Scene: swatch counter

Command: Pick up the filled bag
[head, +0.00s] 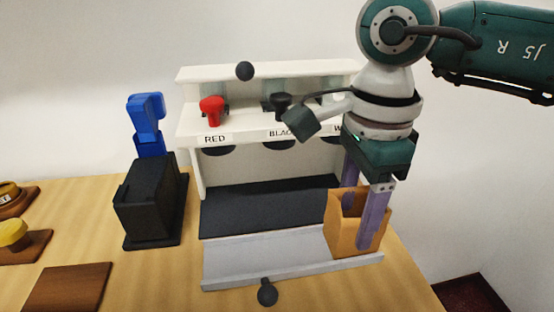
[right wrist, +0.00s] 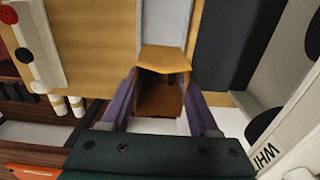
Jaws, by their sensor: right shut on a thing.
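An orange-tan open-topped bag (head: 342,236) stands at the right end of the pale grey strip in front of the dispenser. My right gripper (head: 358,222) points down over it, its purple fingers on either side of the bag. It is shut on the bag. In the right wrist view the bag (right wrist: 164,60) sits between both fingers, its open mouth toward the camera. Its inside looks brown and shadowed, and I cannot tell what it holds. My left gripper is not in view.
A white dispenser (head: 193,124) with a red knob (head: 211,108) and black knob (head: 280,103) stands behind. A black box-shaped device (head: 147,205) with a blue top is left of it. A brown board (head: 68,287) lies front left. The counter's right edge is close to the bag.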

